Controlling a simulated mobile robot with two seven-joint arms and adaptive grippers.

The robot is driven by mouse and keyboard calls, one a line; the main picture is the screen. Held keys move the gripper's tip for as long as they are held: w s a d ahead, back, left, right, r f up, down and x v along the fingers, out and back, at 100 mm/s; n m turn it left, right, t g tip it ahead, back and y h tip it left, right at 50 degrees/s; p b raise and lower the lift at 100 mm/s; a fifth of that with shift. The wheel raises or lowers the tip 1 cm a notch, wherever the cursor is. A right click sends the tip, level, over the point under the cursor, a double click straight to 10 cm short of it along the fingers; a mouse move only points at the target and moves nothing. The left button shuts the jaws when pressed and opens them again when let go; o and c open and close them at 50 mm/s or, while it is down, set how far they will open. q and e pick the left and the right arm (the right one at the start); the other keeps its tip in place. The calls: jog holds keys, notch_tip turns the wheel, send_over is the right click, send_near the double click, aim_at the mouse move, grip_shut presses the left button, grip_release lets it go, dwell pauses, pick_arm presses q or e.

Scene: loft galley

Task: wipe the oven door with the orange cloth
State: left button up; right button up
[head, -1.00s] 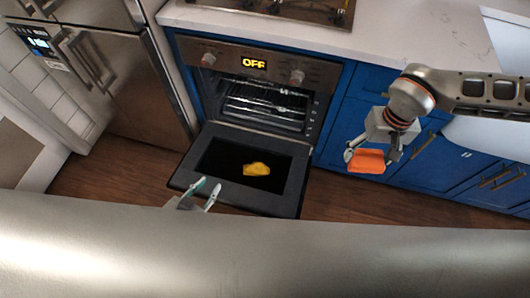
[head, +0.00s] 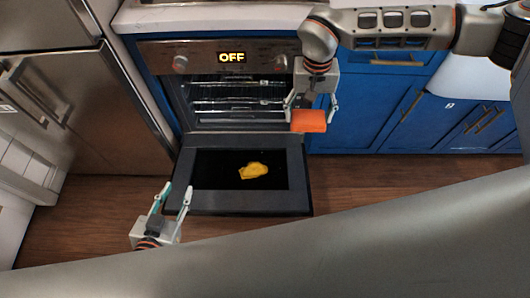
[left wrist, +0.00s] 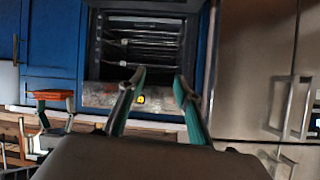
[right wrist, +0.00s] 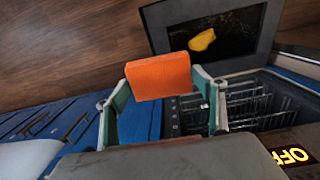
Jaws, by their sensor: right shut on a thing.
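The oven door (head: 215,204) is folded down open, its dark inner face up, with a yellow patch (head: 253,171) on it. The patch also shows in the right wrist view (right wrist: 202,40). My right gripper (head: 310,112) is shut on the orange cloth (head: 309,121), a block-like piece held in the air at the right of the oven, above and right of the door in the head view. The cloth (right wrist: 158,76) sits between the fingertips in the right wrist view. My left gripper (head: 172,195) is open and empty, near the door's front left corner.
The oven cavity with wire racks (head: 237,100) is open behind the door; its display reads OFF (head: 231,58). Blue cabinets (head: 365,110) stand to the right, a steel fridge (head: 85,110) to the left. Wooden floor (head: 100,205) lies around the door.

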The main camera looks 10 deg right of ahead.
jog(key=w+a+f+m+b, duration=0.2)
jog(key=w+f+b, duration=0.2)
jog(key=f, duration=0.3)
jog(key=m+g+b, duration=0.2)
jog(key=m+b, duration=0.5)
jog(key=b, duration=0.6)
send_near(267, 169)
jog(key=shift+s+d+f+y+b, duration=0.2)
jog(key=shift+s+d+f+b, duration=0.1)
jog(key=shift+f+b, duration=0.15)
jog(key=shift+s+d+f+y+b, duration=0.15)
jog(key=shift+s+f+y+b, duration=0.15)
jog(key=shift+f, duration=0.2)
jog(key=shift+f+b, duration=0.4)
jog(key=shift+f, duration=0.25)
pick_arm(q)
jog(key=s+d+f+n+h, duration=0.1)
jog(key=s+d+f+n, duration=0.1)
jog(key=d+f+n, duration=0.2)
jog(key=d+f, duration=0.3)
jog(key=f, duration=0.2)
jog(key=shift+f+h, duration=0.15)
jog(key=shift+h, duration=0.25)
pick_arm(e)
jog(key=shift+f, duration=0.1)
pick_arm(q)
jog(key=shift+d, duration=0.15)
